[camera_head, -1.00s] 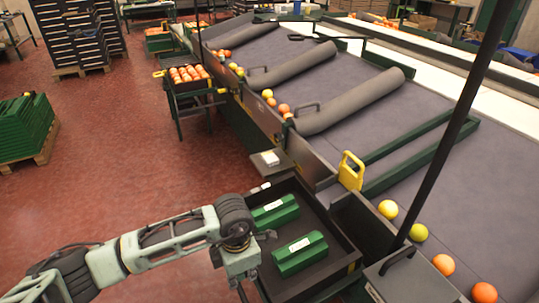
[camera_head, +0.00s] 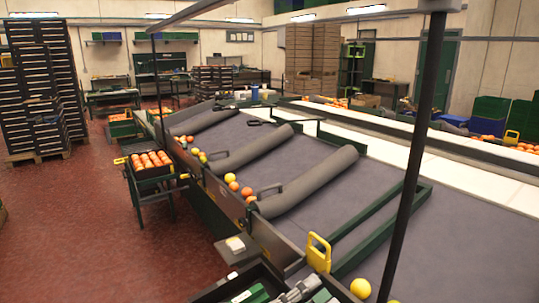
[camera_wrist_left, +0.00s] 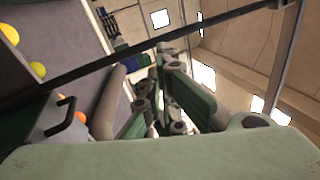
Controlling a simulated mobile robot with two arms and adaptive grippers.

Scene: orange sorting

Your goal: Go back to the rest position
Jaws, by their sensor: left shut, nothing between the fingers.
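My left gripper (camera_wrist_left: 165,55) shows in the left wrist view, its green and grey fingers closed together with nothing between them. It points away from the camera, with walls and bright lamps behind it. In the head view, a pale grey part that appears to be my left arm or gripper shows at the bottom edge, over the dark tray (camera_head: 212,292). Most of that arm is out of the head view. My right gripper is in neither view.
Green boxes (camera_head: 252,294) sit in the tray, partly cut off. The sorting conveyor (camera_head: 345,195) has grey rollers, oranges and yellow fruit (camera_head: 360,288). A dark post (camera_head: 408,190) rises at the right. A fruit crate (camera_head: 152,162) stands on the left; red floor there is open.

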